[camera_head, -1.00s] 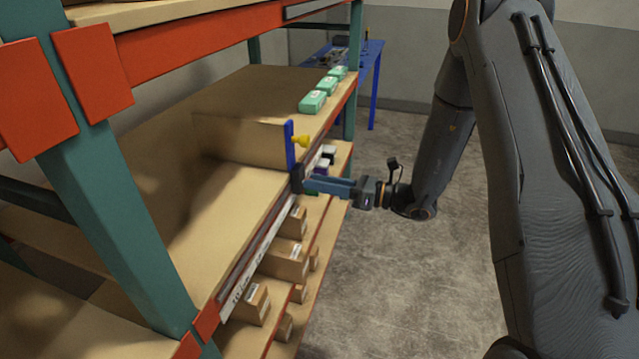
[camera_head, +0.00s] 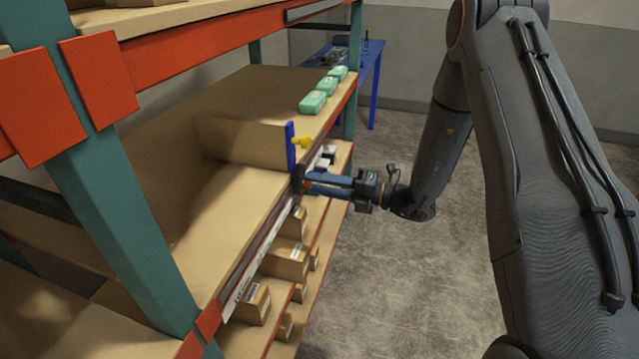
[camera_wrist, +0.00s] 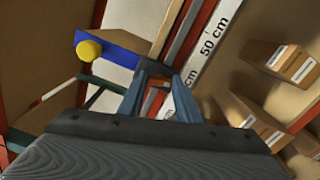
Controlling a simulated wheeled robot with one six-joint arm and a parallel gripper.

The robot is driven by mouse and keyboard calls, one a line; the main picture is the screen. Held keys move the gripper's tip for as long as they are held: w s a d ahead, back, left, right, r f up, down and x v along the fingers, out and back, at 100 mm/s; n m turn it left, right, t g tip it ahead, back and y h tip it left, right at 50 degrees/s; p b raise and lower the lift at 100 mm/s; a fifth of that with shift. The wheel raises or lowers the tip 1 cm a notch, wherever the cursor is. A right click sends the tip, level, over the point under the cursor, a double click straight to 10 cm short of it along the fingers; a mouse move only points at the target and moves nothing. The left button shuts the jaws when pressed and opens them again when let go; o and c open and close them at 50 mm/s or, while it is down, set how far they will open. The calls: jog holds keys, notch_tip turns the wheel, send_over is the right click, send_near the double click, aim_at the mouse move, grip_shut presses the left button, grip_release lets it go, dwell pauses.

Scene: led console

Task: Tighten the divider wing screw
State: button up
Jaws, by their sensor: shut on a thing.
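The divider (camera_head: 245,142) is an upright brown panel on the middle shelf, with a blue front plate (camera_head: 290,148) and a yellow knob (camera_head: 304,142). In the wrist view the blue plate (camera_wrist: 112,50) and yellow knob (camera_wrist: 88,50) are at the upper left. Below the plate a dark clamp part (camera_head: 297,178) sits at the shelf's front edge. My gripper (camera_head: 308,183) reaches it from the right, below and apart from the yellow knob. In the wrist view my gripper (camera_wrist: 159,88) is shut on the wing screw, which the fingers mostly hide.
The shelf's front beam carries a white scale strip (camera_wrist: 205,60) marked in cm. Several cardboard boxes (camera_head: 287,262) stand on the lower shelf. Green boxes (camera_head: 313,102) lie farther back on the middle shelf. A blue table (camera_head: 372,60) stands behind; floor to the right is clear.

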jog(key=m, duration=0.7)
jog(key=m+p, duration=0.1)
jog(key=m, duration=0.2)
jog(key=shift+d+f, duration=0.1)
jog(key=shift+f, duration=0.15)
jog(key=shift+m, duration=0.4)
jog(key=shift+s, duration=0.1)
jog(key=o, duration=1.1)
jog(key=shift+d, duration=0.1)
jog(key=b+v, duration=0.2)
jog(key=v, duration=0.5)
jog(key=shift+s+d+b, duration=0.15)
jog(key=shift+d+b, duration=0.1)
jog(key=shift+b, duration=0.05)
